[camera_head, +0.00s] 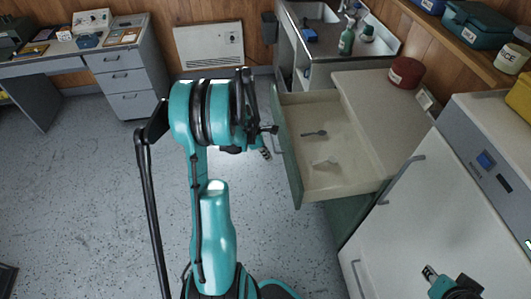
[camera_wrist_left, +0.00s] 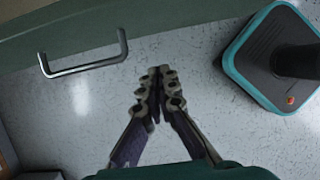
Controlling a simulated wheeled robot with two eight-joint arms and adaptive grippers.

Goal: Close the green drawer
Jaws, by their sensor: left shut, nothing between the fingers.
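The green drawer (camera_head: 289,165) is pulled far out of its cabinet at right of centre in the head view. Its pale inside holds a dark spoon-like item and a light item. In the left wrist view the drawer's front (camera_wrist_left: 185,12) crosses the top, with its metal bar handle (camera_wrist_left: 85,66) at upper left. My left gripper (camera_head: 265,154) is outside the drawer front, close to the handle. In the left wrist view its fingertips (camera_wrist_left: 160,72) are together, empty and apart from the handle. My right gripper (camera_head: 429,272) is at lower right; its jaws are too small to read.
A worktop (camera_head: 380,105) with a dark red round container (camera_head: 407,73) is above the drawer's cabinet. A white cabinet (camera_head: 450,205) stands at right. A sink unit (camera_head: 320,65) is behind. The speckled floor (camera_head: 90,200) at left is clear.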

